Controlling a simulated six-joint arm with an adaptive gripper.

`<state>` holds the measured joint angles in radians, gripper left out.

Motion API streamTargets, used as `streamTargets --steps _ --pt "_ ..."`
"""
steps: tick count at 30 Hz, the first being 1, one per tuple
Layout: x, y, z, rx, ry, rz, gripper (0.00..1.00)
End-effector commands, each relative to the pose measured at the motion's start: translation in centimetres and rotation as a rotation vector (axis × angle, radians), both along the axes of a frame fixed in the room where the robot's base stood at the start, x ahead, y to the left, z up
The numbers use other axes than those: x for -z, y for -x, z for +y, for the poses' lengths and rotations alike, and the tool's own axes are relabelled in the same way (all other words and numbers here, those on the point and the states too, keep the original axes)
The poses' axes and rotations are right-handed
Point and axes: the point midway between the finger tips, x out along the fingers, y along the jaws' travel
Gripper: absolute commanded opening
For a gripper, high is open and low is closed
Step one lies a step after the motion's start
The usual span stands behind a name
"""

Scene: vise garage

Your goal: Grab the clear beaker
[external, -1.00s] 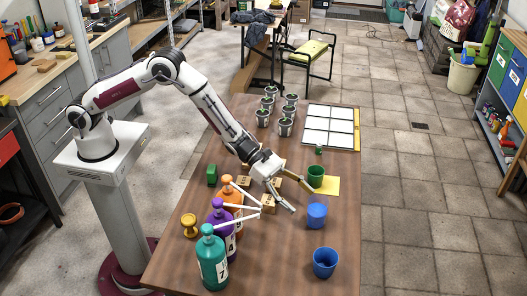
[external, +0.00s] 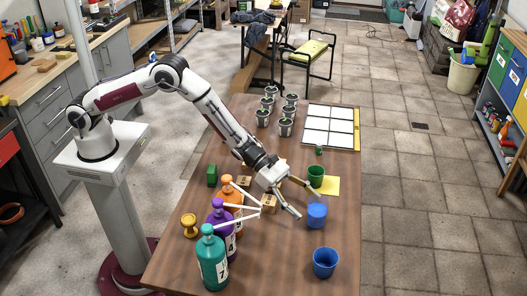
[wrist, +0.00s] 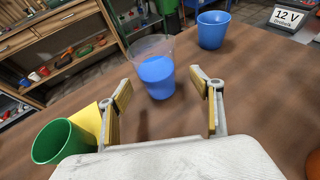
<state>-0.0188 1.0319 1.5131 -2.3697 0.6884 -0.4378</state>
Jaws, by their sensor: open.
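The clear beaker (wrist: 155,72) stands upright on the table in the wrist view, with a see-through upper wall and blue contents in its lower part. In the external view the beaker (external: 316,215) shows mostly as blue, just right of my gripper (external: 306,202). In the wrist view my gripper (wrist: 161,86) is open and empty, with its two fingers spread left and right. The beaker is centred between them in the picture, at or just beyond the fingertips. I cannot see any contact.
A green cup (external: 316,175) stands by a yellow sheet (external: 331,187); in the wrist view the cup (wrist: 62,142) is beside the left finger. A blue cup (external: 324,262) stands behind the beaker in the wrist view. Bottles (external: 213,262) crowd the table's left side.

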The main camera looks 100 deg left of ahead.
Motion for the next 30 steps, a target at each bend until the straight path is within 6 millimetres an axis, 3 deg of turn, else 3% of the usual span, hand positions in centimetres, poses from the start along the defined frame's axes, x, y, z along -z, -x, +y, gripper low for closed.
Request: streamTargets --steps 13,30 --pt "0.2 -0.4 -0.1 0.000 0.001 0.000 0.65" --pt "1.9 -3.8 -1.4 0.001 0.000 0.000 0.65"
